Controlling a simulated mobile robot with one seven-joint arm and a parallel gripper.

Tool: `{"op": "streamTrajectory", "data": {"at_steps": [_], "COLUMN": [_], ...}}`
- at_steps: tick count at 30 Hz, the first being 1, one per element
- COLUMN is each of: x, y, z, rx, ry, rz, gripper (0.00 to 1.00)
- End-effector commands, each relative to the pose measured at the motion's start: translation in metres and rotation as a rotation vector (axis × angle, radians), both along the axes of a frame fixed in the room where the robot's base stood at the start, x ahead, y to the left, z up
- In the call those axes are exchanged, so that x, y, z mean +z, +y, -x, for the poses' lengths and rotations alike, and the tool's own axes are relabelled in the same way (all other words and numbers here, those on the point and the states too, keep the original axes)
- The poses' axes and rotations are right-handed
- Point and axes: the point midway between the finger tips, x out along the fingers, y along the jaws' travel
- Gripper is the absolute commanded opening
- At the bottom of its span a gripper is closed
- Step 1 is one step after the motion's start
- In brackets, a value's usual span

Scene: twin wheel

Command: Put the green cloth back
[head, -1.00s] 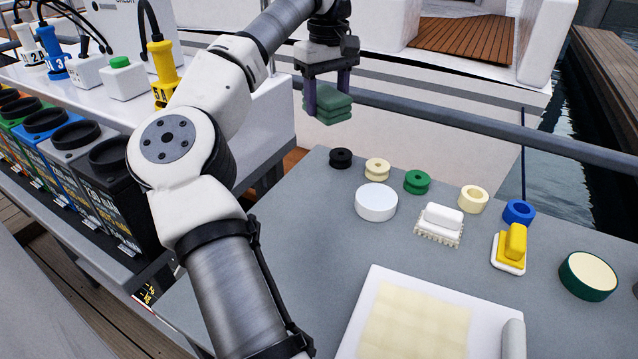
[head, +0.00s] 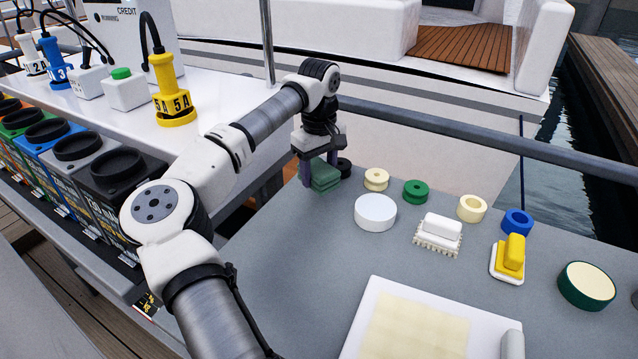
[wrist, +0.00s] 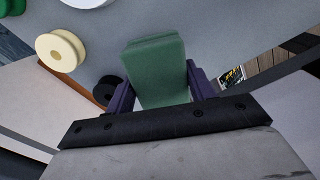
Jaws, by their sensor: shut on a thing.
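The green cloth (head: 325,175) is a folded, layered block at the far left corner of the grey table (head: 290,255). My gripper (head: 320,172) is shut on it, with one dark purple finger on each side. In the wrist view the cloth (wrist: 157,70) sits between the two fingers (wrist: 158,90), its near end hidden by the gripper. The cloth is low, at about table height; I cannot tell whether it touches the top.
A black spool (head: 344,167) stands right beside the cloth. A cream spool (head: 376,180), a green spool (head: 415,191) and a white round tub (head: 376,212) are further right. A white brush (head: 439,233) and a yellow-handled scrubber (head: 509,258) follow. A rail (head: 450,138) runs behind.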

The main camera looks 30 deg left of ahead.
Motion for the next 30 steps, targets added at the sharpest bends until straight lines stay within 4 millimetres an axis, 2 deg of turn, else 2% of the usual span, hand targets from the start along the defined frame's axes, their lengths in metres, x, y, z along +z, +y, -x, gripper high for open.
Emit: {"op": "streamTrajectory", "data": {"at_steps": [9, 21, 22, 24, 26, 30], "x": [-0.040, -0.047, -0.046, -0.046, -0.046, -0.045], "y": [0.000, 0.000, 0.000, 0.000, 0.000, 0.000], "z": [0.001, 0.000, 0.000, 0.000, 0.000, 0.000], "rx": [-0.001, -0.001, -0.001, -0.001, -0.001, -0.001], "ry": [0.001, 0.000, 0.000, 0.000, 0.000, 0.000], "rz": [0.002, 0.001, 0.001, 0.001, 0.001, 0.001], "gripper": [0.36, 0.36, 0.58, 0.67, 0.75, 0.76]}}
